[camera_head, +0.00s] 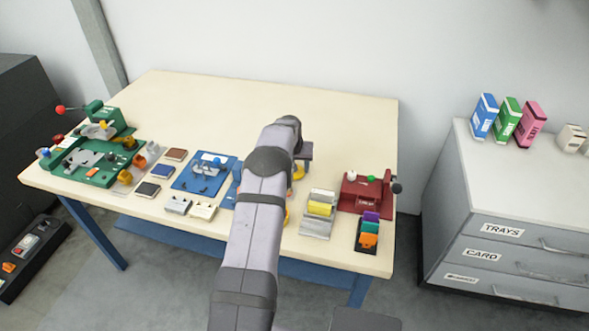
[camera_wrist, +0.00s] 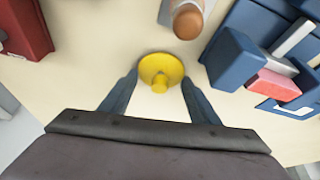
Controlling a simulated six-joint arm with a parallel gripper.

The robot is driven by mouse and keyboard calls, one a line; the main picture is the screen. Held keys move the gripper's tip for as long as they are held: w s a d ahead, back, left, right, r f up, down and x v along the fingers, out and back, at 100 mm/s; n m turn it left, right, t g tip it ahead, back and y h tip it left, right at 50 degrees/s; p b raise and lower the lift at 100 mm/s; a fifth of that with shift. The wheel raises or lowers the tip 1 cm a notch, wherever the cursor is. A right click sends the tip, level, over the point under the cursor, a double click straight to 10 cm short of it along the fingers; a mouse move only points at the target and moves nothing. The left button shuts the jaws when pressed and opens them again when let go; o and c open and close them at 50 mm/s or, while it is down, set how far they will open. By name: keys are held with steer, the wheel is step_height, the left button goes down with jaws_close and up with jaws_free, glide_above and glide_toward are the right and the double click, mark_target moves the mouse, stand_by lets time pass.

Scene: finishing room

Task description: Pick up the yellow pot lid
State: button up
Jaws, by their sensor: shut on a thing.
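The yellow pot lid (camera_wrist: 160,66) is a round disc with a small knob, seen in the wrist view. It sits between the two fingertips of my gripper (camera_wrist: 159,80), which is shut on its edges. In the head view my gripper (camera_head: 304,152) is over the right half of the table, partly hidden by my arm. A small yellow piece, which looks like the lid (camera_head: 299,171), shows just below it. I cannot tell whether the lid touches the table.
In the wrist view an orange-brown knobbed thing (camera_wrist: 187,22) stands just beyond the lid. A blue device (camera_wrist: 240,62) is at right and a red one (camera_wrist: 27,28) at upper left. The back of the table (camera_head: 220,105) is clear.

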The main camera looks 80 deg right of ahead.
step_height(320, 180, up, 10)
steer(key=b, duration=0.3)
steer(key=shift+w+a+r+p, duration=1.3)
steer(key=shift+r+p, duration=1.55)
steer(key=shift+r, duration=3.95)
steer(key=shift+n, duration=0.4)
steer(key=s+a+f+p, duration=0.1)
steer(key=a+f, duration=0.3)
steer(key=a, duration=0.3)
steer(key=s+a+f+p, duration=0.1)
steer(key=a+f, duration=0.4)
steer(key=a, duration=0.2)
steer(key=s+a+f+p, duration=0.1)
steer(key=s+a+f, duration=0.1)
steer(key=a+f, duration=0.3)
steer(key=shift+a+p, duration=0.3)
steer(key=shift+a, duration=0.7)
steer(key=d, duration=0.1)
steer(key=w+d, duration=0.1)
steer(key=d+r, duration=0.1)
steer(key=shift+w+m, duration=0.25)
steer(key=shift+m, duration=0.15)
steer(key=shift+f, duration=0.15)
